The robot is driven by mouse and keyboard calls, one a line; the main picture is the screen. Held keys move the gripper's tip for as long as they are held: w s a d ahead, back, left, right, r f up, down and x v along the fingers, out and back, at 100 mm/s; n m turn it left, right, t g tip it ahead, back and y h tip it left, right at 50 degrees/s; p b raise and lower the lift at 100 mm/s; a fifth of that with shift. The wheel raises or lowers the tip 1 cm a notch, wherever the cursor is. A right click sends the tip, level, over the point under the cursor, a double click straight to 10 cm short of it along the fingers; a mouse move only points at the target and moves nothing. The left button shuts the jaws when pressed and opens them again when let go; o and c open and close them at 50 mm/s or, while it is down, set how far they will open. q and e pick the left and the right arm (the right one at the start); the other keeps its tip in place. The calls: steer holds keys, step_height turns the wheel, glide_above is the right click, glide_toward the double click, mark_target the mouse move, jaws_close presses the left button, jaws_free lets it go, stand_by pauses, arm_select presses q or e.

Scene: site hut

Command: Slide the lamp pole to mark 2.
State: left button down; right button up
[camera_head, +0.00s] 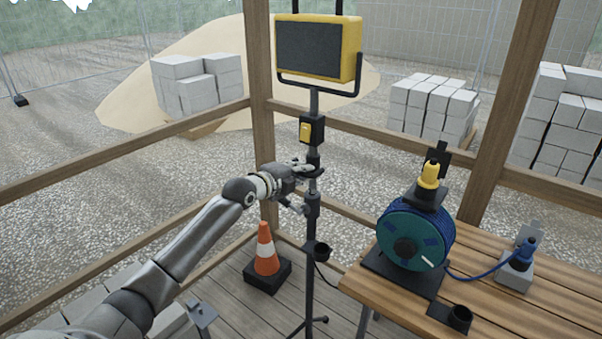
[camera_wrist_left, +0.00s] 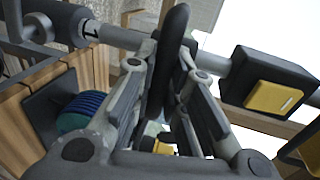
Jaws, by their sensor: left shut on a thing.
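The lamp pole (camera_head: 314,102) is a thin dark upright tube carrying a yellow-framed work lamp (camera_head: 315,48) and a black box with a yellow switch (camera_head: 306,131). My left gripper (camera_head: 308,172) is at the pole just below this box, shut on a black grip of the pole. In the left wrist view, the black grip (camera_wrist_left: 172,50) lies between the fingers of my left gripper (camera_wrist_left: 170,75), and the grey pole (camera_wrist_left: 122,38) runs across the top. A dark collar (camera_head: 312,204) sits lower on the pole. A small white mark shows beside it in the wrist view; its number is unreadable. My right gripper is not in view.
An orange cone (camera_head: 265,250) stands on the floor left of the pole. Wooden rails and posts (camera_head: 258,85) are close behind.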

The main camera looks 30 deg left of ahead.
arm_select(q)
step_height(320, 180, up, 14)
steer(key=p, duration=0.7)
steer(key=shift+r, duration=0.25)
steer(key=c, duration=1.5)
jaws_free()
steer(key=shift+f, duration=0.1)
steer(key=shift+o, duration=0.2)
steer(key=shift+s, duration=0.1)
glide_toward(308, 121)
steer(key=shift+d+v, duration=0.1)
steer(key=shift+v, duration=1.2)
steer(key=shift+d+v, duration=0.15)
steer(key=shift+v, duration=1.15)
steer(key=shift+a, duration=0.1)
